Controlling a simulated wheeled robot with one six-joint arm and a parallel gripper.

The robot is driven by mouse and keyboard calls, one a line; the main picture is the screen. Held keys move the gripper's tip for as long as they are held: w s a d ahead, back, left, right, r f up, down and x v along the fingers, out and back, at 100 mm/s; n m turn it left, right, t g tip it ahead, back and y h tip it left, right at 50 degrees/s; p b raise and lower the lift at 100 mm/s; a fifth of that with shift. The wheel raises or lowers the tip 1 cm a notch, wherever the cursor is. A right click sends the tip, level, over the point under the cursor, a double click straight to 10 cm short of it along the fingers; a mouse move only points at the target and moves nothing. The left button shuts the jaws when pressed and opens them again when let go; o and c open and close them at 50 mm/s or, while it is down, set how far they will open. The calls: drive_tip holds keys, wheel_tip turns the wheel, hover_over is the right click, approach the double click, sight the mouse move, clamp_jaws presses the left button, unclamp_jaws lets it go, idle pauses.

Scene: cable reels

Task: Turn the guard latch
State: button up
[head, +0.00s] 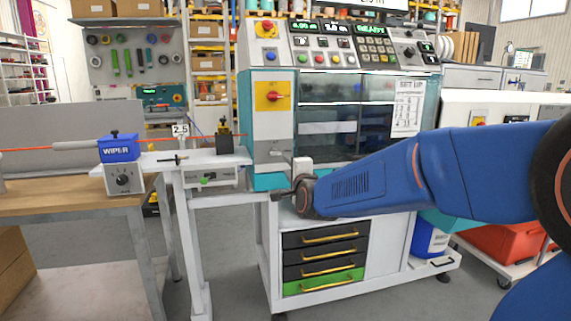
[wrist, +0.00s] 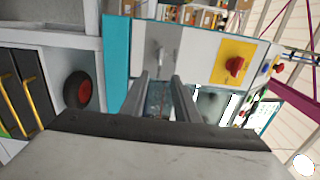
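The guard latch is a small grey lever (wrist: 158,48) on a light grey plate, on the white front of the machine in the wrist view. It lies beside the yellow plate with the red knob (wrist: 235,65). My gripper (wrist: 159,77) points toward it with two grey fingers apart and nothing between them. The lever lies just beyond the fingertips, in line with the gap; I cannot tell any contact. In the head view my gripper (head: 279,195) is low at the machine's front, below the yellow switch plate (head: 272,96). I cannot make out the lever there.
The machine's window (head: 330,130) is right of the switch plate. A drawer cabinet (head: 322,260) is below my arm. A bench with a blue wiper unit (head: 119,149) and a stand (head: 205,160) with a taut orange cable are on the left. Grey floor shows between.

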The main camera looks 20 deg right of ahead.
drive_tip(key=shift+s, duration=1.95)
drive_tip(key=s+d+f+n+g, duration=0.2)
drive_tip(key=s+f+n+g, duration=0.2)
drive_tip(key=s, duration=0.9)
drive_tip(key=s+d+f+n+g, duration=0.2)
drive_tip(key=s+f+n+g, duration=0.2)
drive_tip(key=s+f+n, duration=0.4)
drive_tip(key=s+d+f+n+g, duration=0.2)
drive_tip(key=s+f+n+g, duration=0.3)
drive_tip(key=s, duration=1.3)
wheel_tip(320, 180, down, 3)
drive_tip(key=shift+r+n, duration=0.15)
drive_tip(key=shift+n, duration=0.45)
drive_tip(key=shift+o, duration=0.4)
